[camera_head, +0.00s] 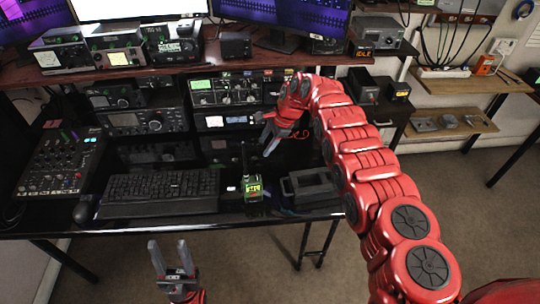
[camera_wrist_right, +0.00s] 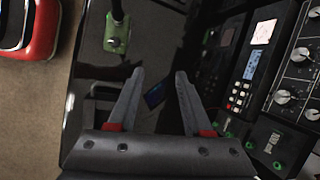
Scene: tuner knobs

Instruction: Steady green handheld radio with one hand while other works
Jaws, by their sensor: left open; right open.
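The green handheld radio (camera_head: 252,190) is on the black desk near its front edge, to the right of the keyboard, with a dark antenna pointing toward the back. The radio also shows in the right wrist view (camera_wrist_right: 117,35), above and left of the fingertips. My right gripper (camera_head: 267,138) is open and empty, above the desk behind the radio and in front of the equipment rack. Its two fingers (camera_wrist_right: 160,73) show apart in the right wrist view. My left gripper (camera_head: 168,246) is open and empty, low and in front of the desk edge, left of the radio.
A black keyboard (camera_head: 160,190) and a mixer (camera_head: 60,165) are left of the radio. A dark open tray (camera_head: 310,188) is close on its right. Racked radios with knobs (camera_head: 225,90) line the back. My red right arm spans the right side of the desk.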

